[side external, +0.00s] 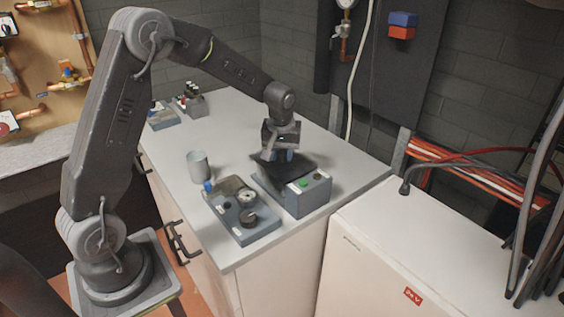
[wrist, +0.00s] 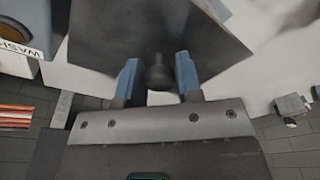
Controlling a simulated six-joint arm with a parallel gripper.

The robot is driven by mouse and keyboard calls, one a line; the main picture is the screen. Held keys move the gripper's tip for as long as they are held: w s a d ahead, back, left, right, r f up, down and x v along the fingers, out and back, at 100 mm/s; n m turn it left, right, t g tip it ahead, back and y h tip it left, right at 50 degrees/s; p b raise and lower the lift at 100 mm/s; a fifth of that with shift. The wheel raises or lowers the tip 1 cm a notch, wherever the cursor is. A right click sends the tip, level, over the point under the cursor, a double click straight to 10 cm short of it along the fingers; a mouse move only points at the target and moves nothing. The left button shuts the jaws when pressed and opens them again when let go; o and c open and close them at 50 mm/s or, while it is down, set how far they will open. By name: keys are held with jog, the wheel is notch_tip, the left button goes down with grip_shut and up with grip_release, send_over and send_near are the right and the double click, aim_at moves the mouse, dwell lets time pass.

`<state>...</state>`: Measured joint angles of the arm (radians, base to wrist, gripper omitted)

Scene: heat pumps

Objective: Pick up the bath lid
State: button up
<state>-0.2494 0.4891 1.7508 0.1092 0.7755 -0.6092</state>
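The bath lid is a dark grey plate with a round black knob. In the wrist view the lid (wrist: 155,25) fills the upper middle. Its knob (wrist: 158,74) stands between the two blue fingers of my gripper (wrist: 158,80), with a narrow gap on each side. In the side view my gripper (side external: 278,156) points down over the lid (side external: 293,168), and its fingers hide the knob. The lid is at the top of a grey bath box (side external: 308,193) with a green button. I cannot tell whether the lid rests fully on it.
A grey unit with a dial (side external: 244,211) stands to the left of the bath, and a grey cup (side external: 198,165) behind it. A box lettered WASH (wrist: 18,35) shows at the wrist view's upper left. Small devices (side external: 190,102) stand farther back. The counter's right corner is clear.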

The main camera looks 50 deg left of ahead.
jog(key=c, duration=0.6)
jog(key=shift+o, duration=0.2)
jog(key=shift+r, duration=0.1)
